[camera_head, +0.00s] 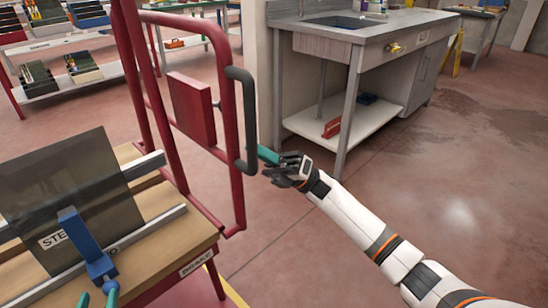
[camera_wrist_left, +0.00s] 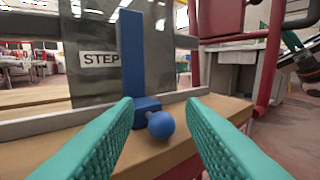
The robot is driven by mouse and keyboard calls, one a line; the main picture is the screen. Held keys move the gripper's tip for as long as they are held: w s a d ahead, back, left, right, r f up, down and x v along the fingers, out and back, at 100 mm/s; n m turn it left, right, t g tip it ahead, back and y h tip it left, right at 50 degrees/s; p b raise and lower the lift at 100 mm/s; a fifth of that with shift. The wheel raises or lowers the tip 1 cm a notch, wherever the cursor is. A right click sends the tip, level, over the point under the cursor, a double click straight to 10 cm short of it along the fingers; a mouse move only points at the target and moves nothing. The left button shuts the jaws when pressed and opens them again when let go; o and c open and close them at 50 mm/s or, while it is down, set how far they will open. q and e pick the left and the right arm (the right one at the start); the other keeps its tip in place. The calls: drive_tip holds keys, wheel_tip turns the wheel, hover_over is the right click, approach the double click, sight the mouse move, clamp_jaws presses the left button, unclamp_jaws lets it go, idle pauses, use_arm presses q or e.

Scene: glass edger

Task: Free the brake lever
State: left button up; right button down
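A blue upright bar with a block foot (camera_head: 82,240) stands against a dark glass pane (camera_head: 70,185) on a wooden-decked red cart. It also shows in the left wrist view (camera_wrist_left: 132,55), with a round blue knob (camera_wrist_left: 160,125) at its foot. A label reading like BRAKE (camera_head: 195,264) is on the deck edge; no separate brake lever can be made out. My left gripper (camera_head: 98,297) is open, its teal fingers (camera_wrist_left: 160,105) either side of the knob, apart from it. My right gripper (camera_head: 268,156) is at the cart's black handle (camera_head: 246,120); its grip is unclear.
The red cart frame (camera_head: 230,100) rises beyond the deck. A metal rail (camera_head: 160,220) runs along the deck. A grey sink bench (camera_head: 350,50) stands behind, with a red item (camera_head: 332,128) on its lower shelf. Racks are at the back left. Floor at the right is open.

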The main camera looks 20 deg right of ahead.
use_arm(q)
drive_tip(key=shift+r+t+h, duration=0.3)
drive_tip(key=shift+r, duration=0.4)
use_arm(e)
wheel_tip(320, 180, up, 5)
drive_tip(key=w+a, duration=0.2)
drive_tip(key=shift+w+a, duration=0.15)
drive_tip(key=shift+w, duration=0.25)
